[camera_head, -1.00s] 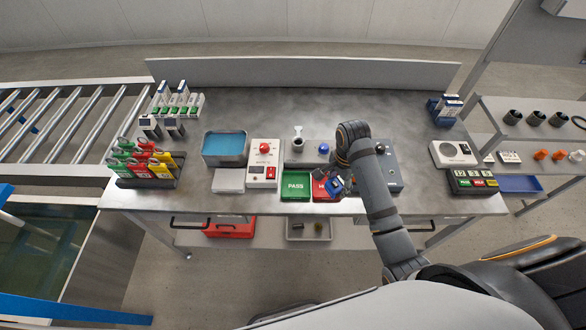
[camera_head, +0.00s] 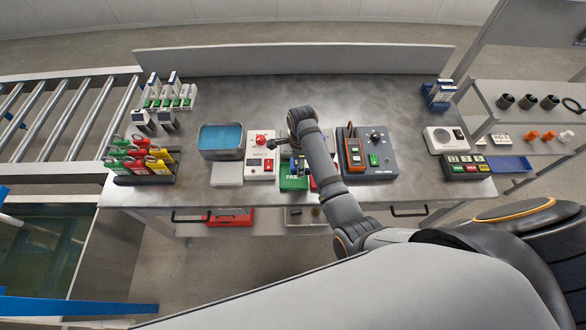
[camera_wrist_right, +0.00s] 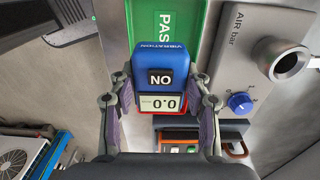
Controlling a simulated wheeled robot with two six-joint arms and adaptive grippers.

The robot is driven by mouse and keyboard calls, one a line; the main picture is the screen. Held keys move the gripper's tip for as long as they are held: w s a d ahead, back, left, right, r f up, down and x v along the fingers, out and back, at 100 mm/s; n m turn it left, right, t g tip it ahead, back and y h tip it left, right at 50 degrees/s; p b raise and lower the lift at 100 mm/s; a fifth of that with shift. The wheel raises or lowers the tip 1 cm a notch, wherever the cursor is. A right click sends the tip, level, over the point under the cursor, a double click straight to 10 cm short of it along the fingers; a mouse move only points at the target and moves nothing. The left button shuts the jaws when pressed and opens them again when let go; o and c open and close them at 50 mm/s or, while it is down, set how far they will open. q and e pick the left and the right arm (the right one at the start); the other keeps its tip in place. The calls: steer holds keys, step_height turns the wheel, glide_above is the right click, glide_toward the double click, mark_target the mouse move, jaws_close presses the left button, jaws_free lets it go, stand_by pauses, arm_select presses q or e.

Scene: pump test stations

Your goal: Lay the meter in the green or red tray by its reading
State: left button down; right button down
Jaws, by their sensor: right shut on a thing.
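My right gripper (camera_wrist_right: 161,105) is shut on the blue vibration meter (camera_wrist_right: 162,58), one finger on each side. The meter's small display (camera_wrist_right: 162,102) appears to read 0.0, and its button label is upside down. The meter is above the green PASS tray (camera_wrist_right: 190,12), which shows behind it; I cannot tell whether they touch. In the head view the green tray (camera_head: 291,183) is partly covered by the gripper and meter. The red tray (camera_head: 313,184) beside it is mostly hidden by my right arm. My left gripper is not in view.
The white box with a red button (camera_head: 261,168) stands left of the green tray. The grey box (camera_head: 383,158) with an orange-edged device (camera_head: 355,152) stands right. A grey AIR bar unit (camera_wrist_right: 262,55) is close by in the wrist view.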

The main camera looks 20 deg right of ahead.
mark_target(294, 166)
steer(key=shift+w+a+f, duration=0.25)
steer(key=shift+a+f, duration=0.1)
steer(key=shift+f, duration=0.15)
steer(key=shift+w+a+f, duration=0.25)
steer(key=shift+a+f, duration=0.05)
steer(key=shift+f, duration=0.2)
steer(key=shift+a+f, duration=0.15)
steer(key=shift+f, duration=0.1)
step_height(294, 166, down, 2)
steer(key=shift+w+a+f, duration=0.1)
steer(key=shift+a+f, duration=0.05)
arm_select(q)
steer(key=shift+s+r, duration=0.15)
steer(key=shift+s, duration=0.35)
arm_select(e)
steer(key=shift+f, duration=0.55)
steer(key=shift+f, duration=0.1)
steer(key=c, duration=0.6)
jaws_free()
step_height(294, 166, up, 8)
steer(key=p, duration=0.7)
steer(key=shift+f+p, duration=0.15)
steer(key=shift+p, duration=0.25)
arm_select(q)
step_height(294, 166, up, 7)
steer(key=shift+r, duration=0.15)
arm_select(e)
steer(key=shift+r, duration=2.3)
